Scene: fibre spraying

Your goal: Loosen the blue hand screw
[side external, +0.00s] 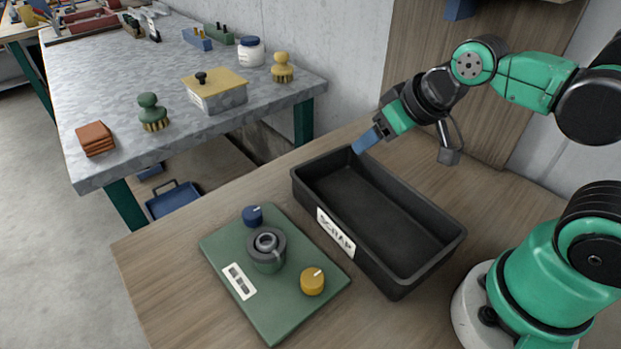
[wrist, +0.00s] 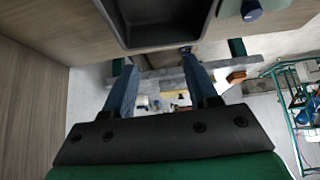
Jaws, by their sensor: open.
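The blue hand screw (side external: 252,215) is a small round knob with a pale mark, on the far left part of a green plate (side external: 292,313). A blue knob also shows at the top right of the wrist view (wrist: 251,10). A yellow knob (side external: 312,281) and a dark round fitting (side external: 266,250) sit on the same plate. My gripper (side external: 362,144) has blue fingers and is above the far end of the black bin, apart from the hand screw. In the wrist view my gripper (wrist: 165,72) has its two fingers spread, with nothing between them.
A black bin labelled SCRAP (side external: 450,238) stands between the plate and my arm, and looks empty. A grey workbench (side external: 130,90) at the back left holds brushes (side external: 152,112), a lidded box (side external: 215,92), a jar (side external: 251,52) and brown pads (side external: 95,139). Bare wood shows left of the plate.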

